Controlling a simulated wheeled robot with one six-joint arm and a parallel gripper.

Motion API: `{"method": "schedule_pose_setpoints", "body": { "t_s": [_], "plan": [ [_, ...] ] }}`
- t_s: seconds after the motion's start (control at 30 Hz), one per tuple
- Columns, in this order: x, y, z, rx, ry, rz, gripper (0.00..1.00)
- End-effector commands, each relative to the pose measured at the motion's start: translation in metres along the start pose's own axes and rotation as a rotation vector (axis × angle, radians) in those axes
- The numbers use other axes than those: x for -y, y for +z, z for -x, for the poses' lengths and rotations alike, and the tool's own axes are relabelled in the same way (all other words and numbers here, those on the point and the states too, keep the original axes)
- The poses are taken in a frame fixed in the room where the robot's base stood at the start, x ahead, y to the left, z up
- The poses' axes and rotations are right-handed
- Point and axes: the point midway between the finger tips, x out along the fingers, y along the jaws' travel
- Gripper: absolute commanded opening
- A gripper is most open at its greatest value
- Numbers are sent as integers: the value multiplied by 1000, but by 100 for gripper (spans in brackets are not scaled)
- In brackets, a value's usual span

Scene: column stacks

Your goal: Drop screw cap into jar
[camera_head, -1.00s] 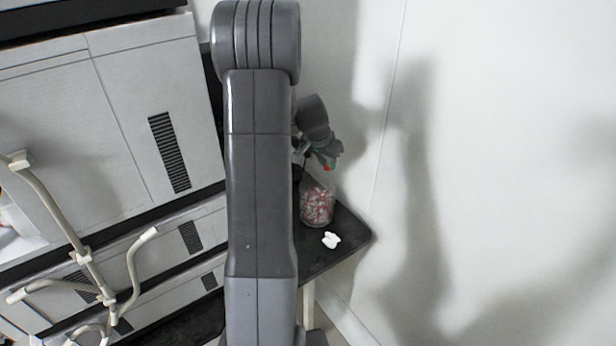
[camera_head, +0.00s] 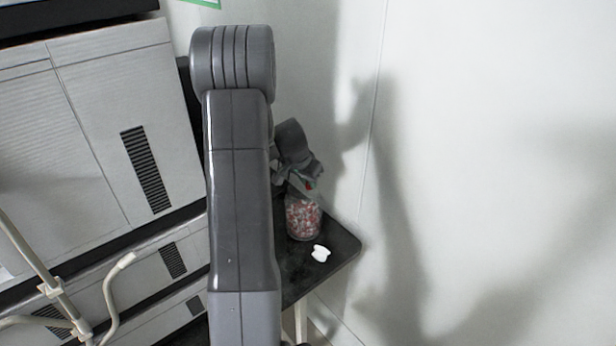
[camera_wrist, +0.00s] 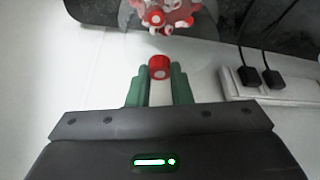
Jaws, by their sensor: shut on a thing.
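A clear jar (camera_head: 303,221) filled with red and white caps stands on the small black table. The wrist view shows its red and white contents (camera_wrist: 162,14) at the top, beyond my fingertips. The jar's rim is partly hidden behind the gripper, and I cannot tell whether the cap is inside the opening.
A small white object (camera_head: 320,253) lies on the black table (camera_head: 341,246) beside the jar. A pale wall (camera_head: 480,150) stands close on the right. A large ribbed grey cabinet (camera_head: 90,130) and pale tubing (camera_head: 108,285) are on the left. A socket strip (camera_wrist: 275,85) shows in the wrist view.

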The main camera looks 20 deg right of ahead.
Motion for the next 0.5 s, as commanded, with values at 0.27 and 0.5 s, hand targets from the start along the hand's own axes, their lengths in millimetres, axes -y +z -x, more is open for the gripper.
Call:
{"method": "schedule_pose_setpoints", "body": {
  "t_s": [0.27,0.5],
  "plan": [
    [0,0,0,0,0,0,27],
    [0,0,0,-1,0,1,44]
  ]
}}
